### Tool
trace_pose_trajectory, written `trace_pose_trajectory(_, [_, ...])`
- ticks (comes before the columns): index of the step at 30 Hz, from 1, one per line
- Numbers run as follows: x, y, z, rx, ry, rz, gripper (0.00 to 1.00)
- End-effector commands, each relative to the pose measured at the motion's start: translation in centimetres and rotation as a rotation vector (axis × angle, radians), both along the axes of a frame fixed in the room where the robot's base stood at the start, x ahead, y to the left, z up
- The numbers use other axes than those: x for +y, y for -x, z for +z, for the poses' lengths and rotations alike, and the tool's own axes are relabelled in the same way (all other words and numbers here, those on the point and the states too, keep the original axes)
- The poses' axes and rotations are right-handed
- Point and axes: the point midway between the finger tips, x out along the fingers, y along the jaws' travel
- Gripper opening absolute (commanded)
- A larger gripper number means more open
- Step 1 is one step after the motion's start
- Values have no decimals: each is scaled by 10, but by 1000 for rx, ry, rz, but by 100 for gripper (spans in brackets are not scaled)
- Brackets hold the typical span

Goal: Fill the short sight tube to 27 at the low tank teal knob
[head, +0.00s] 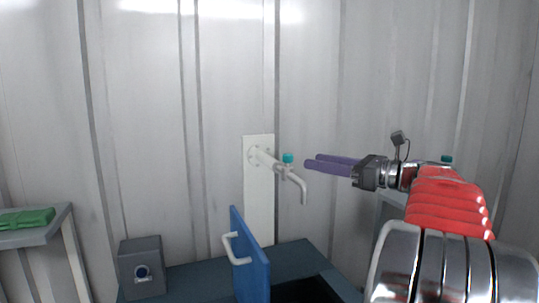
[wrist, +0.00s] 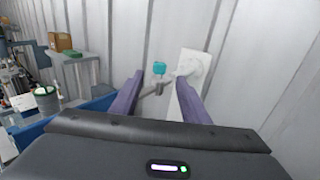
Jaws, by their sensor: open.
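A teal knob (head: 288,158) sits on top of a pale tap (head: 268,160) that comes out of a white wall plate (head: 259,205), its spout bent down. My gripper (head: 311,161) is open and empty just right of the knob, its two purple fingers pointing at it. In the wrist view the teal knob (wrist: 159,68) shows between the fingers, beyond their tips and apart from them. I cannot make out a sight tube or its marks in either view. A second teal piece (head: 447,158) shows at the right, partly hidden behind my arm.
A blue panel (head: 252,262) with a white handle stands upright at the dark opening of a blue-grey unit below the tap. A grey box (head: 141,262) stands to its left. A green bundle (head: 27,218) lies on the left table. The air around the tap is clear.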

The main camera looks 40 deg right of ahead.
Motion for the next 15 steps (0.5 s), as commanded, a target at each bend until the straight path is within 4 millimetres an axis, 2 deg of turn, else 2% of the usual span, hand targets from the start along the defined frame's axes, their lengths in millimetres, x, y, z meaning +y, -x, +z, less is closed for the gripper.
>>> trace_pose_trajectory(11, [2, -2, 0, 1, 1, 2, 42])
trace_pose_trajectory(15, [4, -9, 0, 2, 2, 3, 42])
